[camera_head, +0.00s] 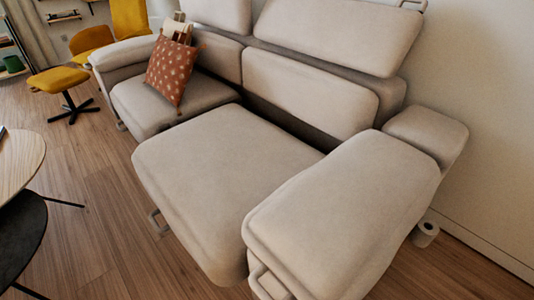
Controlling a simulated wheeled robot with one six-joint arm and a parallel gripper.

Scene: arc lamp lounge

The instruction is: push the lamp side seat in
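A light beige sofa fills the middle and right in the head view. Its right seat (222,178) is slid forward, its front well ahead of the left seat (152,104). A dark gap shows between the right seat and its backrest cushion (308,92). A small metal handle (157,222) sits low at the right seat's front left. No lamp shows, so I cannot tell from a lamp which seat is the lamp side one. My gripper is not in view.
The wide right armrest (345,205) flanks the pulled-out seat. A patterned red cushion (172,70) leans on the left seat. A round wooden table (20,160) and a dark table (20,228) stand at left. Wooden floor (105,225) is clear between them and the sofa.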

